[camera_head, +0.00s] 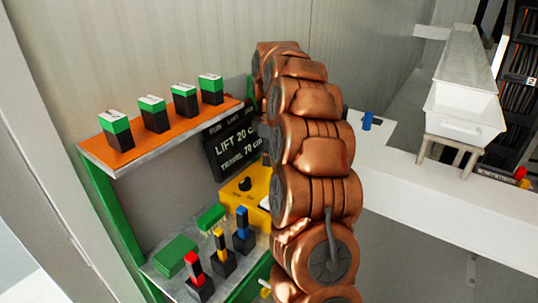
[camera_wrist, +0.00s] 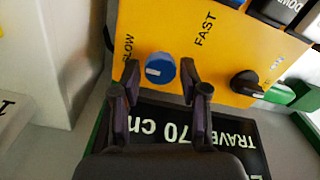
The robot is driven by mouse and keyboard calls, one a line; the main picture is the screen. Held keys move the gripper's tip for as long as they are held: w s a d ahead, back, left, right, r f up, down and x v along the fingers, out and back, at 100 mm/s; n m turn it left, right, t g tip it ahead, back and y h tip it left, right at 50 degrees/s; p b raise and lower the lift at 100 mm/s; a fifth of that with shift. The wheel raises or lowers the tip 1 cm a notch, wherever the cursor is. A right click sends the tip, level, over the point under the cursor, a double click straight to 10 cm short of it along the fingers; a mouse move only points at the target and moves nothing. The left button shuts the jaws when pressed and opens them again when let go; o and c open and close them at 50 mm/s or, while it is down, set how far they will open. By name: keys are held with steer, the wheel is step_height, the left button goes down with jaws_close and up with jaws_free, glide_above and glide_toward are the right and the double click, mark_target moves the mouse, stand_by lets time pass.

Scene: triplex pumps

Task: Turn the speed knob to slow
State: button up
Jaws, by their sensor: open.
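In the wrist view a blue knob (camera_wrist: 160,70) with a white mark sits on a yellow panel (camera_wrist: 140,20). The mark lies on the knob's left side. The word FAST (camera_wrist: 205,28) is printed up and right of the knob, and a partly hidden word ending in LOW (camera_wrist: 128,50) is at its left. My gripper (camera_wrist: 159,80) is open, with one finger on each side of the knob. I cannot tell whether either finger touches it. In the head view the yellow panel (camera_head: 236,203) is partly covered by my copper arm, and my gripper is hidden.
A black knob (camera_wrist: 245,83) is right of the gripper on the panel. A dark sign (camera_wrist: 235,130) lies below it. In the head view, an orange shelf (camera_head: 180,128) bears several green-topped black blocks, and red, yellow and blue switches stand on the lower shelf (camera_head: 235,270).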

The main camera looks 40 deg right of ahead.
steer(key=shift+r, duration=3.65)
